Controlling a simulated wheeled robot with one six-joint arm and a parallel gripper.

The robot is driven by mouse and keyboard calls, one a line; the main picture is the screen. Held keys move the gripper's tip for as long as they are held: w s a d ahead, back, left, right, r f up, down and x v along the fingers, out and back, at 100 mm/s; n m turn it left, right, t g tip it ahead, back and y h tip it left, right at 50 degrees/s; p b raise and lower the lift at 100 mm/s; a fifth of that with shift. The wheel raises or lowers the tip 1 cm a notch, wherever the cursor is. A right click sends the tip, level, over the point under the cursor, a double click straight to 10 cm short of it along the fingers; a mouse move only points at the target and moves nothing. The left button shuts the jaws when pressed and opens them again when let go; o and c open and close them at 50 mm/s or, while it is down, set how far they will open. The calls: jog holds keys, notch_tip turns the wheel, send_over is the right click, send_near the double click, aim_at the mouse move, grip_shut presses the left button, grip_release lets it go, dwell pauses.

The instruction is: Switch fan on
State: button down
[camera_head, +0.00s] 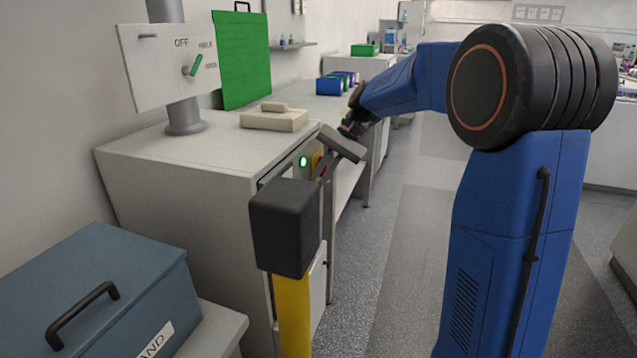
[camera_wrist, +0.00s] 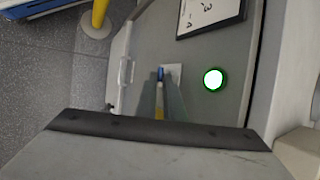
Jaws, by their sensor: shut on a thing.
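My gripper (camera_wrist: 161,88) is at the front panel of the grey cabinet (camera_head: 180,170), with its fingers close together. It is shut on a small blue-tipped part (camera_wrist: 161,72), which looks like a switch lever on a small pale plate (camera_wrist: 174,72). The fingers hide most of this part, and I cannot tell its position. A round lamp (camera_wrist: 213,78) glows green beside the gripper; it also shows in the head view (camera_head: 303,161). I cannot make out a fan in either view.
A black box on a yellow post (camera_head: 293,300) stands in front of the cabinet. A blue-grey lidded box (camera_head: 90,290) is at the lower left. A panel with a green lever, marked OFF (camera_head: 145,80), stands on the cabinet. The floor to the right (camera_head: 390,260) is open.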

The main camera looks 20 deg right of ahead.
jog(key=shift+f, duration=0.1)
jog(key=c, duration=1.9)
grip_release()
jog(key=shift+a, duration=0.1)
